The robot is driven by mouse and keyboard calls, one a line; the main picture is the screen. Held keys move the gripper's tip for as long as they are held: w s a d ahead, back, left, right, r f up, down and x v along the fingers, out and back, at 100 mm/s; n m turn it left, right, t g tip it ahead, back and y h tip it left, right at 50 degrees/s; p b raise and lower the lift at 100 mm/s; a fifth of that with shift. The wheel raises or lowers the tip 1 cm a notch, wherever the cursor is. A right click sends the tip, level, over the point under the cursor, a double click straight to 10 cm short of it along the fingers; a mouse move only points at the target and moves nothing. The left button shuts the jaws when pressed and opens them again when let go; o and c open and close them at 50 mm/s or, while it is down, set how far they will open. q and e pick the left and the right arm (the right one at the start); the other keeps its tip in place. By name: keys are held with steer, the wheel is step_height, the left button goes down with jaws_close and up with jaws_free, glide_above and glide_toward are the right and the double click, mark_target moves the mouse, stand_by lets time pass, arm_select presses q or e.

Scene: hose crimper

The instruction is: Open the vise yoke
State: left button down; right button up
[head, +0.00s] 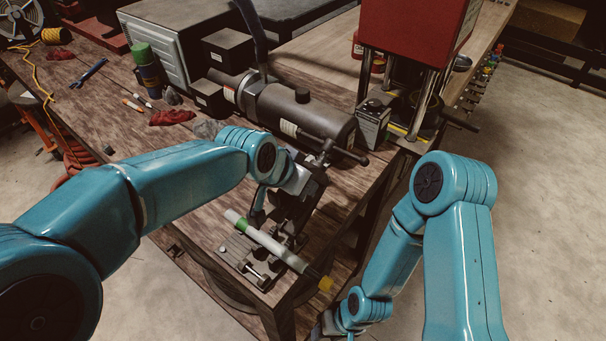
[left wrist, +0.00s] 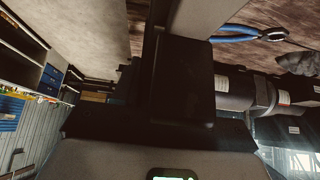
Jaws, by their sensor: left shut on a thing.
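The dark vise yoke (head: 312,190) is at the front corner of the bench, with its T-handle (head: 332,148) pointing up and to the right, tilted away from the pale hose. My left gripper (head: 290,190) is at the yoke and shut on it; the fingertips are mostly hidden by my wrist. The vise base (head: 245,260) is on the bench top. A pale hose (head: 265,240) with a green band and yellow end lies across the vise. My right gripper (head: 328,325) is low at the bottom edge, barely visible. The left wrist view is mostly dark, with a black block (left wrist: 180,80) filling the middle.
A dark cylindrical machine (head: 290,105) lies behind the vise. A red press (head: 415,30) and a small dark box (head: 372,122) stand to its right. Red rags (head: 172,117), markers and a spray can (head: 146,70) are on the left. The floor at right is clear.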

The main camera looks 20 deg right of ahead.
arm_select(q)
steer(key=shift+w+d, duration=0.1)
steer(key=shift+f, duration=0.1)
stand_by(0.3)
steer(key=c, duration=0.7)
jaws_free()
steer(key=shift+r, duration=0.4)
steer(key=b+v, duration=0.2)
steer(key=v, duration=1.3)
steer(key=shift+r, duration=0.4)
